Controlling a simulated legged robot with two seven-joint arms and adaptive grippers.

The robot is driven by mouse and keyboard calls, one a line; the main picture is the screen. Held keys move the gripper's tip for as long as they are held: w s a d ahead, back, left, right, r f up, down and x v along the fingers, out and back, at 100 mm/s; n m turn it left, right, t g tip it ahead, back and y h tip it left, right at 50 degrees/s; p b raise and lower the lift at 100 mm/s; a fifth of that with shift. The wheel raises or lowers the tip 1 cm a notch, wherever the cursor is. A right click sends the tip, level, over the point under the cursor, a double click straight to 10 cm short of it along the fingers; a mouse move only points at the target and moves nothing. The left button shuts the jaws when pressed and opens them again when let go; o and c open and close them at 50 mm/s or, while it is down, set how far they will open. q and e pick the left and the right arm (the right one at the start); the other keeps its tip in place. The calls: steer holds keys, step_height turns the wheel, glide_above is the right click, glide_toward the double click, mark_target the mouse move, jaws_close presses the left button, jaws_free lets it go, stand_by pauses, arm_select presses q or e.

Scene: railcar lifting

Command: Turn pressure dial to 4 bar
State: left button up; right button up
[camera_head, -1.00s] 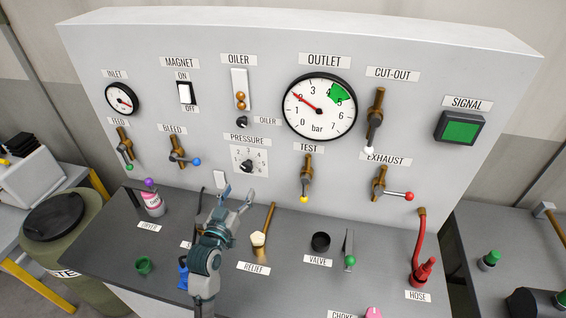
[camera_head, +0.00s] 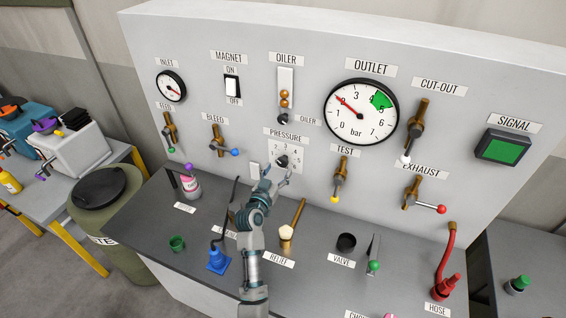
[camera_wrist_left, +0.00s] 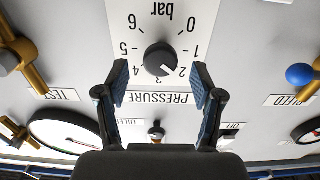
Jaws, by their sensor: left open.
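The pressure dial (camera_head: 282,161) is a small dark knob on a white scale plate in the middle of the grey panel. It also shows upside down in the wrist view (camera_wrist_left: 159,57), where its white mark points between 2 and 3. My left gripper (camera_head: 277,173) is open just in front of the dial and partly covers its plate. In the wrist view my left gripper's fingers (camera_wrist_left: 160,80) stand apart on either side of the knob's lower edge, with nothing visibly held. The outlet gauge (camera_head: 361,112) has a red needle pointing to the upper left, outside its green sector.
The test valve (camera_head: 340,180) and bleed valve (camera_head: 218,141) flank the dial. The oiler knob (camera_head: 283,118) is above it. On the bench below, the relief lever (camera_head: 287,236), a blue item (camera_head: 218,259) and a pink-white bottle (camera_head: 190,184) stand near my arm.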

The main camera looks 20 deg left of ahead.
mark_target(282, 165)
arm_select(q)
steer(key=shift+w+a, duration=0.2)
steer(key=shift+w, duration=2.15)
steer(key=c, duration=1.1)
